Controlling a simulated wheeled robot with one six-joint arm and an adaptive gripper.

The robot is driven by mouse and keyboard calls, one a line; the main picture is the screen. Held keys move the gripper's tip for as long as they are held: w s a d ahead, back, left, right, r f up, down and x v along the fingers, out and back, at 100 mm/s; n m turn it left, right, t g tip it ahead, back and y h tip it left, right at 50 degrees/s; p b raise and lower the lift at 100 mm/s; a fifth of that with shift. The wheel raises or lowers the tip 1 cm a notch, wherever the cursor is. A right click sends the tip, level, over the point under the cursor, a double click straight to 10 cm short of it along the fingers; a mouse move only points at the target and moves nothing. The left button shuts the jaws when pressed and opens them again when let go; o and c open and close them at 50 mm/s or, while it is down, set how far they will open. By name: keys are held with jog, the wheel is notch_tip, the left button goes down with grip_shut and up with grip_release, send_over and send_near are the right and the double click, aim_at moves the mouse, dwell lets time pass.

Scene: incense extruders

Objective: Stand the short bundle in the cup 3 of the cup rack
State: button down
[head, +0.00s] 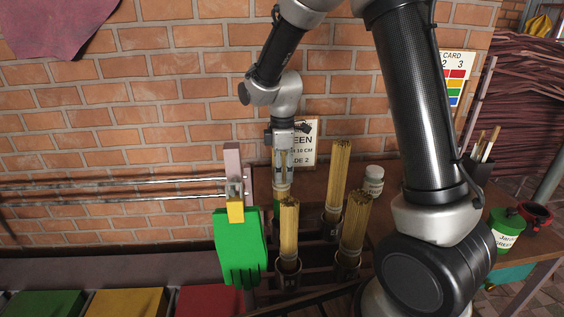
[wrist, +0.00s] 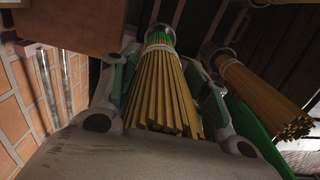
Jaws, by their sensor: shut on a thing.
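My gripper (head: 283,166) is shut on a bundle of thin tan sticks (wrist: 163,95), upright over the back left of the cup rack. The bundle has a green and red band near its lower end (head: 281,183). In the wrist view that end meets a round metallic cup rim (wrist: 161,32); I cannot tell how deep it sits. The fingers (wrist: 165,78) are on both sides of the sticks. Other bundles stand in the rack's dark cups: front left (head: 289,230), back right (head: 336,175) and front right (head: 355,225). Cup numbers are not readable.
A white jar (head: 374,180) stands behind right. A card (head: 303,142) leans at the brick wall. A green tub (head: 507,228) is far right.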

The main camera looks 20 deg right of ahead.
aim_at(282, 195)
jog(key=shift+f, duration=4.55)
jog(key=c, duration=0.6)
grip_release()
notch_tip(282, 195, up, 12)
